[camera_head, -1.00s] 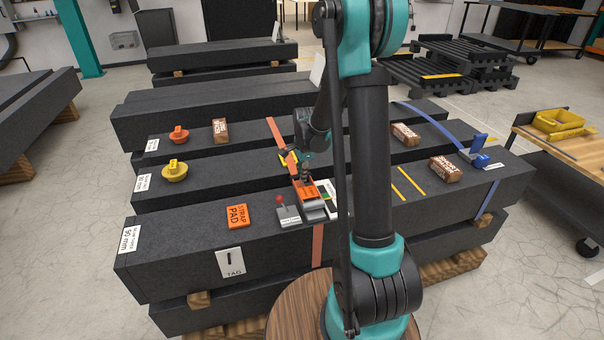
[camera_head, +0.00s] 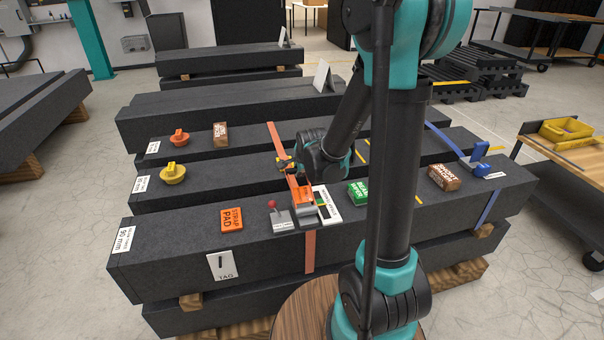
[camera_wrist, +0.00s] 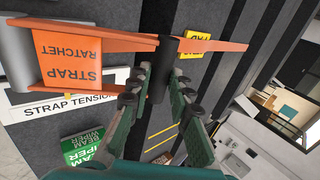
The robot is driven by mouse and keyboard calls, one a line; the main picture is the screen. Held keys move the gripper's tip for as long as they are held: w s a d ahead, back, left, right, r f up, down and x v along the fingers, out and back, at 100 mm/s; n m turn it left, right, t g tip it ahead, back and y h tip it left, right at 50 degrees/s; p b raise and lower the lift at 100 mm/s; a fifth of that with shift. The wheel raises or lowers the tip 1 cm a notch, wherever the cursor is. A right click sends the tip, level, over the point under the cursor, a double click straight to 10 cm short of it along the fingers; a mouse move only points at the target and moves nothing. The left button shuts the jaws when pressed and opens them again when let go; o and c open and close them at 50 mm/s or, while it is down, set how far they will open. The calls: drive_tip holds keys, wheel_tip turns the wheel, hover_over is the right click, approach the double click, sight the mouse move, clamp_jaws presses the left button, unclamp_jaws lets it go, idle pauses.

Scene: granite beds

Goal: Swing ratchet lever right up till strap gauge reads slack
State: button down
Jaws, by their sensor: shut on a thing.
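The orange strap ratchet (camera_head: 304,196) is on the nearest granite beam, with its lever (camera_head: 293,181) running up and away from it. In the wrist view the ratchet body (camera_wrist: 68,62) is at left, and the lever's dark crossbar (camera_wrist: 164,72) sits between my fingers. My gripper (camera_head: 287,166) is shut on the lever; it also shows in the wrist view (camera_wrist: 160,88). The strap tension gauge (camera_head: 329,208) is a white card right of the ratchet; its label (camera_wrist: 70,106) reads clearly in the wrist view, but its reading is not legible.
A red-knobbed control (camera_head: 279,216) is just left of the ratchet. A green beam wiper block (camera_head: 358,194) and a brown block (camera_head: 444,177) are to the right. An orange strap pad (camera_head: 232,219) is at left. A blue strap (camera_head: 488,205) crosses the beam's right end.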

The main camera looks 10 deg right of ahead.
sight(303, 189)
drive_tip(key=s+r, duration=0.1)
drive_tip(key=s, duration=0.1)
drive_tip(key=s+r+t, duration=0.2)
drive_tip(key=s, duration=0.1)
drive_tip(key=shift+s+d+r, duration=0.35)
drive_tip(key=shift+d+r, duration=0.05)
drive_tip(key=shift+s+r, duration=0.2)
drive_tip(key=shift+s, duration=0.15)
drive_tip(key=s+d+r+t, duration=0.1)
drive_tip(key=s, duration=0.6)
drive_tip(key=shift+s+t+y, duration=0.3)
drive_tip(key=shift+s+t, duration=0.1)
drive_tip(key=c, duration=2.3)
unclamp_jaws()
drive_tip(key=shift+s+d+f, duration=0.1)
drive_tip(key=shift+s, duration=0.6)
drive_tip(key=shift+o, duration=0.2)
drive_tip(key=shift+s, duration=0.15)
drive_tip(key=o, duration=1.1)
drive_tip(key=shift+c, duration=1)
